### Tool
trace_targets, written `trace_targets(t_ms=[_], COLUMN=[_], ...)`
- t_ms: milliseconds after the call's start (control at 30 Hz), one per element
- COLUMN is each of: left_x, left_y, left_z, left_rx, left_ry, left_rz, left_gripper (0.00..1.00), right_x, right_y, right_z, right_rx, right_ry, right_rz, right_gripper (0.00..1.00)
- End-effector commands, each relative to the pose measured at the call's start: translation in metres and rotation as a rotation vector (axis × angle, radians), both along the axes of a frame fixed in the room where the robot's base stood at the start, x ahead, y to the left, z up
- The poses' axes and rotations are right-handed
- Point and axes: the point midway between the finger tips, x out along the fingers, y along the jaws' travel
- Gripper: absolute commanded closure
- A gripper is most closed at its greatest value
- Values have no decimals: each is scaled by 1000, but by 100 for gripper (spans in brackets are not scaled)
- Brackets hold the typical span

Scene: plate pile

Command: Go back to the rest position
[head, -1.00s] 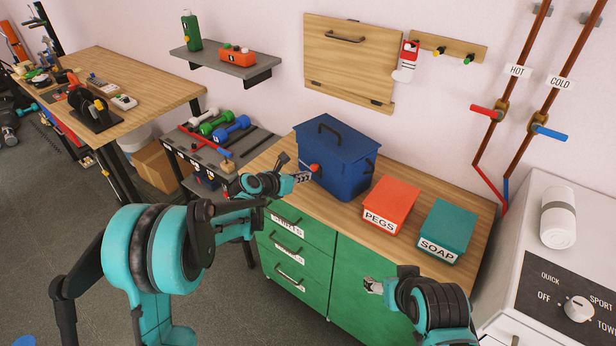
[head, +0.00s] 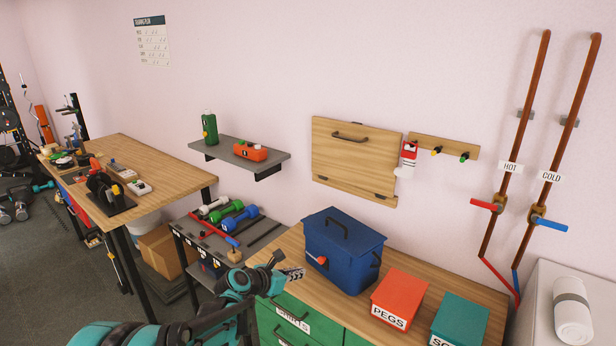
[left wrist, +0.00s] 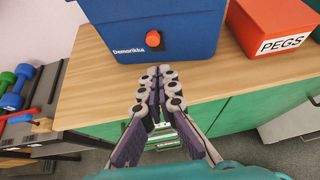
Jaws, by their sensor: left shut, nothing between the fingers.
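My left gripper (head: 291,273) is shut and empty. It hangs near the front left edge of the wooden-topped green cabinet (head: 270,243), to the left of a blue lidded box (head: 343,262). In the left wrist view the shut fingers (left wrist: 160,74) point toward the blue box (left wrist: 150,22) and its red knob (left wrist: 153,39), with bare wood between. My left arm comes in from the bottom left of the head view. My right gripper is not in view.
A red PEGS box (head: 398,298) and a teal SOAP box (head: 462,320) stand right of the blue box. A rack with dumbbells (head: 240,215) is to the left. A grey shelf (head: 240,152) and a wooden wall panel (head: 354,160) are above. A white machine (head: 545,300) stands at right.

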Motion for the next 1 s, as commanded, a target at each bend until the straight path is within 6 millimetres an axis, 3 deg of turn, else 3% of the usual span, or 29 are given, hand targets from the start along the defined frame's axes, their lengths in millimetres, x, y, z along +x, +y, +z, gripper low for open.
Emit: trace_targets(t_ms=[200,433,700,833,1000], left_x=[-75,-173,-287,-324,-348], left_y=[22,56,104,123,136], left_z=[37,53,39,26,16], left_rx=[487,1070,1652,1828,1932], left_ry=[-218,-443,-629,-679,-707], left_rz=[-261,-668,-1259,-1511,-1702], left_gripper=[100,100,100,100,100], right_x=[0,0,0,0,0], right_y=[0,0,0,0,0], right_z=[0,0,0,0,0], right_rx=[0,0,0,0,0], right_ry=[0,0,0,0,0], right_rz=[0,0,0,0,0], right_gripper=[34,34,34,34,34])
